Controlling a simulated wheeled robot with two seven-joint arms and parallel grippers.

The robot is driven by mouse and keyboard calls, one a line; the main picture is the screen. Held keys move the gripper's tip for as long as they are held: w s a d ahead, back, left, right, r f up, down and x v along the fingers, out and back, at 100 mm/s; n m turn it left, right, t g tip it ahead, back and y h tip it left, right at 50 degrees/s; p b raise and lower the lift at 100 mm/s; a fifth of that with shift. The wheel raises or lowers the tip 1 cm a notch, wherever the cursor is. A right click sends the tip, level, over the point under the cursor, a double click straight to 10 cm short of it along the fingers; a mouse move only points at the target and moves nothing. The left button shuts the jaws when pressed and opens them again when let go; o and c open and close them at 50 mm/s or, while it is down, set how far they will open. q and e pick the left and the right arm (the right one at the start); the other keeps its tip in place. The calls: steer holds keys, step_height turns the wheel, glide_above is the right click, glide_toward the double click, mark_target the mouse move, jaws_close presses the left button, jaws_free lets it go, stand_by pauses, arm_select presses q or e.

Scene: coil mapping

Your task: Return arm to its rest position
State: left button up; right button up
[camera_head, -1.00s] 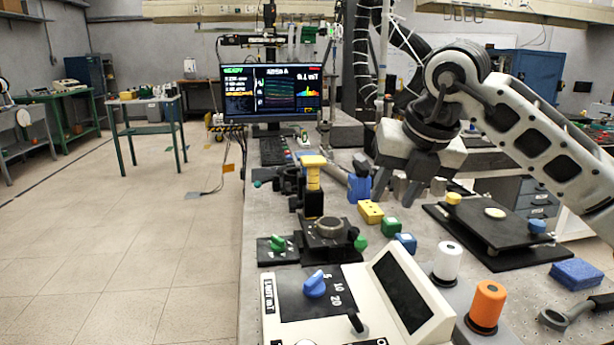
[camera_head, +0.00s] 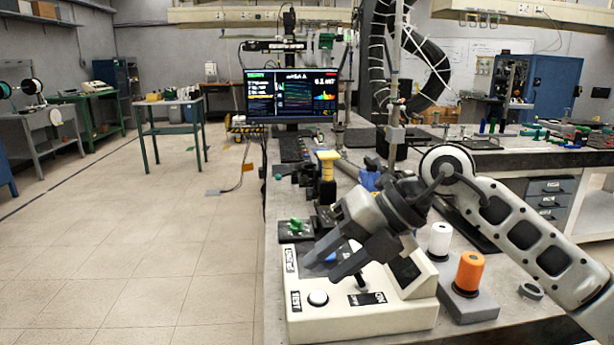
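My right gripper (camera_head: 327,266) is in the middle of the camera_head view, its arm coming in from the right. Its two fingers point down and left, with a gap between them and nothing held. It hangs over the cream control box (camera_head: 362,318) and hides the upper part of its panel. I cannot tell how high the fingers are above the box. My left gripper is not in view.
An orange spool (camera_head: 469,273) and a white spool (camera_head: 439,240) stand right of the box, below my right forearm. A yellow-topped post (camera_head: 328,178) stands behind the gripper. A monitor (camera_head: 290,96) is at the back. The floor (camera_head: 150,235) on the left is clear.

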steer(key=s+a+r+m+g+y+p, duration=0.1)
steer(key=s+a+g+y, duration=0.2)
steer(key=s+a+y, duration=0.45)
steer(key=w+d+f+m+t+h+p, duration=0.15)
steer(key=d+f+m+t+h, duration=0.4)
steer(key=m+t, duration=0.7)
steer(key=w+d+f+m+t+h+p, duration=0.2)
steer(key=d+f+m+t, duration=0.5)
steer(key=m, duration=1.1)
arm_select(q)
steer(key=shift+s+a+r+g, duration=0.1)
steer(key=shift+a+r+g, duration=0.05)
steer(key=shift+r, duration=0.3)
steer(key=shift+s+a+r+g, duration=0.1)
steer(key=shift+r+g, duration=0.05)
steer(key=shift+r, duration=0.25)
arm_select(e)
steer(key=s+d+f+m+g+h, duration=0.2)
steer(key=s+f+g, duration=0.1)
steer(key=s+f, duration=0.4)
steer(key=s+d+f+m+g+h, duration=0.2)
steer(key=s+d+f+g+h, duration=0.1)
steer(key=s+f, duration=0.3)
steer(key=shift+s+f+m+g, duration=0.35)
steer(key=shift+s+f, duration=0.05)
steer(key=shift+f, duration=0.1)
